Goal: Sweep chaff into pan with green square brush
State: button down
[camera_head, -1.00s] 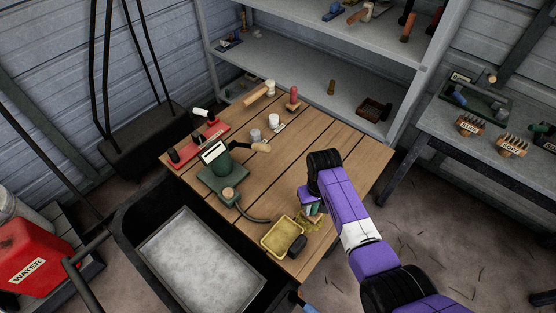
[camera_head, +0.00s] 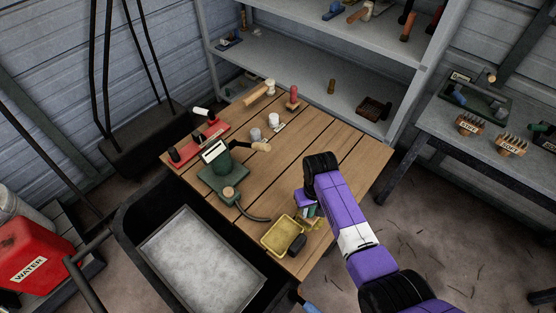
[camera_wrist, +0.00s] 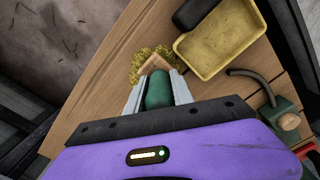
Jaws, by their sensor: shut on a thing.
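My gripper (camera_wrist: 158,92) is shut on the green handle (camera_wrist: 158,95) of a brush whose tan square head (camera_wrist: 155,63) shows just beyond the fingertips. The brush is low at the table top; its bristles are hidden. Yellowish chaff (camera_wrist: 143,66) lies around the brush head, mostly in front of it and to its left in the wrist view. The yellow pan (camera_wrist: 222,42) lies just to the right of the chaff in that view. In the head view the pan (camera_head: 281,236) is left of my gripper (camera_head: 310,209), close to it. My arm partly hides the brush there.
A dark block (camera_head: 298,243) is at the pan's near side. A green device (camera_head: 222,176) with a curved hose stands left of the pan. A red rack (camera_head: 198,143), cups and wooden tools fill the table's back. A dark cart with a grey tray (camera_head: 200,262) borders the table's left front.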

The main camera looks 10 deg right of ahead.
jog(key=shift+w+d+f+b, duration=0.15)
jog(key=shift+w+d+b, duration=0.25)
jog(key=shift+d, duration=0.3)
jog(key=shift+d, duration=0.15)
jog(key=shift+w+d+b, duration=0.5)
jog(key=shift+w+d, duration=0.15)
jog(key=shift+d, duration=0.35)
jog(key=shift+w, duration=0.1)
jog(key=shift+w+d+r+b, duration=0.2)
jog(key=shift+w+d+b, duration=0.6)
jog(key=shift+w+d, duration=0.15)
jog(key=shift+s, duration=0.1)
